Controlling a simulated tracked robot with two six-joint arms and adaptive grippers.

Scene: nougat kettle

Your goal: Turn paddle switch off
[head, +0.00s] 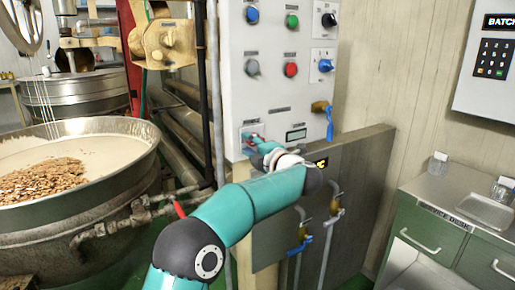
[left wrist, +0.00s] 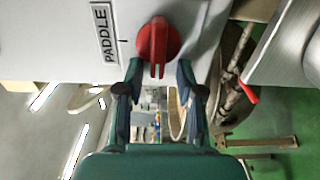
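The red paddle switch (left wrist: 157,42) is a rotary knob on the pale control panel, beside a PADDLE label (left wrist: 104,32) in the left wrist view. Its grip ridge points toward my left gripper (left wrist: 160,72). The two fingers stand apart, one on each side of the ridge; I cannot tell whether they touch it. In the head view my left gripper (head: 262,147) is at the lower left of the control panel (head: 232,97) and hides most of the switch. My right gripper is not in view.
Blue, green and red buttons and two black-and-blue selectors sit higher on the panel. A kettle (head: 152,155) with nuts stands left, pipes and a red-handled valve beside it. A green cabinet (head: 450,240) with a steel top stands right.

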